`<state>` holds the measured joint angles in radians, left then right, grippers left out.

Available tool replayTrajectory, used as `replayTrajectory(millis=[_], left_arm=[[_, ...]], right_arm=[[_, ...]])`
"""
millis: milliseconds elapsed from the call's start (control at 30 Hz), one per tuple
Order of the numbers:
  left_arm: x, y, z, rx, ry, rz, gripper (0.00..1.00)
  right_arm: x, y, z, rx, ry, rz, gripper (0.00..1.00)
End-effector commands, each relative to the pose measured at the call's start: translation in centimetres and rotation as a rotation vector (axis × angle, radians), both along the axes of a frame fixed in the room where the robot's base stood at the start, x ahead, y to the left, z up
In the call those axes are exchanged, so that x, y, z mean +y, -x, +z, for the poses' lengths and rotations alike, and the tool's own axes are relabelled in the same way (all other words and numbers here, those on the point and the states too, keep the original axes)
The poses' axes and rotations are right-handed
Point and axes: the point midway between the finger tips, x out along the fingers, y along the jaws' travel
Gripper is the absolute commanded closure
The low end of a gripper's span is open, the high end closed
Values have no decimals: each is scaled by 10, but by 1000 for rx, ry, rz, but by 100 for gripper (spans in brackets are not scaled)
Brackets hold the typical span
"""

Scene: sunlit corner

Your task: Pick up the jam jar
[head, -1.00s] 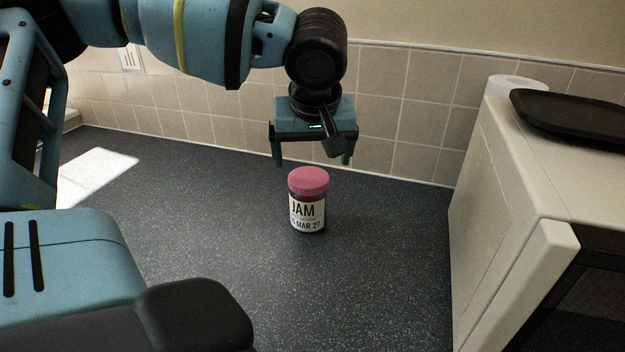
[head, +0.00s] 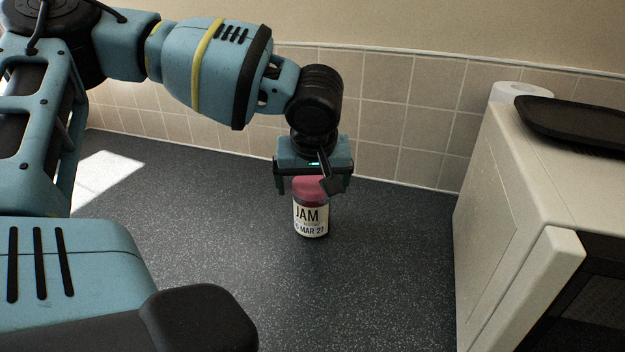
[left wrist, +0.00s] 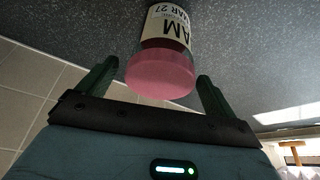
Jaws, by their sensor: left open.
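The jam jar (head: 311,218) stands upright on the dark speckled counter, with a pink lid and a white label reading JAM. In the left wrist view the jar (left wrist: 162,72) shows lid first, between and beyond the two fingers. My left gripper (head: 314,186) is open and points down over the jar, its palm hiding part of the lid in the head view. In the left wrist view its fingertips (left wrist: 156,75) are on either side of the lid, with a gap at the right finger; contact at the left is unclear. My right gripper is not in view.
A cream microwave-like box (head: 500,215) stands at the right, with a black tray (head: 580,122) and a white roll (head: 520,90) on top. A tiled wall (head: 400,125) runs behind. The counter (head: 370,270) around the jar is clear.

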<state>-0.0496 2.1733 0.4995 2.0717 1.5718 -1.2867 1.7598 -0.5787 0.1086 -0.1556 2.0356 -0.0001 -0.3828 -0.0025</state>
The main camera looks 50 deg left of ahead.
Motion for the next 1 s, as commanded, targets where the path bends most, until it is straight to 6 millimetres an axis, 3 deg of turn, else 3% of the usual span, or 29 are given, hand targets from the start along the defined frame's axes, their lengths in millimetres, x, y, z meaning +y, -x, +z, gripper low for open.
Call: replayTrajectory(millis=[133,400,900,1000], left_arm=[[4,-4,-13,0,0,1,8],[5,-4,-14,-2,0,1,8],[5,-4,-14,-1,-1,1,73],[5,-5,-13,-3,0,1,83]], right_arm=[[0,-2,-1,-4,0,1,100],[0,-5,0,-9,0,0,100],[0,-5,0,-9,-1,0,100],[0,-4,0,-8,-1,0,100]])
